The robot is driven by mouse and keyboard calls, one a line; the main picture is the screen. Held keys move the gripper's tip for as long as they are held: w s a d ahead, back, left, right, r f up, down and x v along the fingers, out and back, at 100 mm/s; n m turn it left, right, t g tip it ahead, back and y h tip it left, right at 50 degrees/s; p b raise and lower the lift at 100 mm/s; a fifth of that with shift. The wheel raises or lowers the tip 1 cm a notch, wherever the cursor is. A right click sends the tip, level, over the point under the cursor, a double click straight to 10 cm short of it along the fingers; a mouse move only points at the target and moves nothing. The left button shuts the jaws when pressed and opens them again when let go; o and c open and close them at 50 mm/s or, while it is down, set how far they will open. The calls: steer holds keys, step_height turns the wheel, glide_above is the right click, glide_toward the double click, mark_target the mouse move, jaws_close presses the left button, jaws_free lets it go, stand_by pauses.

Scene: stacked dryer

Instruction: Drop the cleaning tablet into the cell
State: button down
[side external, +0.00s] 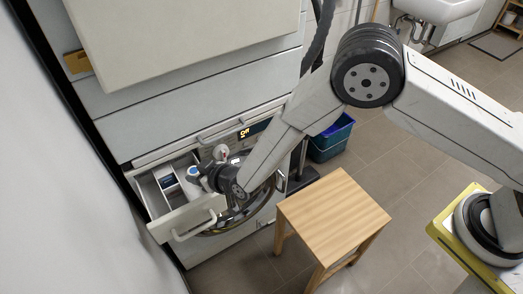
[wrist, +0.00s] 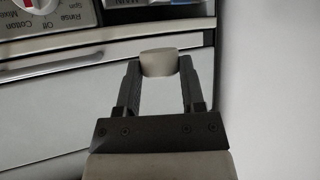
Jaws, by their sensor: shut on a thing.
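My gripper (wrist: 159,68) is shut on a pale, rounded block, the cleaning tablet (wrist: 159,62), held between the two fingertips in the wrist view. In the side external view, my gripper (side external: 199,176) is at the right part of the open detergent drawer (side external: 186,218), pointing left. The drawer has narrow compartments, with a blue label inside at the middle (side external: 167,181). My wrist covers part of the drawer's right side. I cannot tell from these views how high the tablet is above the drawer or which cell lies under it.
A white handle (side external: 194,228) sticks out from the drawer front. The washer's round door is behind my wrist. A wooden stool (side external: 333,214) stands to the right, with a blue bin (side external: 330,140) behind it. A pale wall is close on the left.

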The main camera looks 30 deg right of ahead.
steer(key=shift+f, duration=2.6)
steer(key=shift+c, duration=0.5)
jaws_free()
steer(key=shift+s, duration=0.15)
steer(key=v, duration=0.7)
steer(key=shift+s, duration=0.2)
steer(key=shift+d+r, duration=0.1)
steer(key=shift+r, duration=0.05)
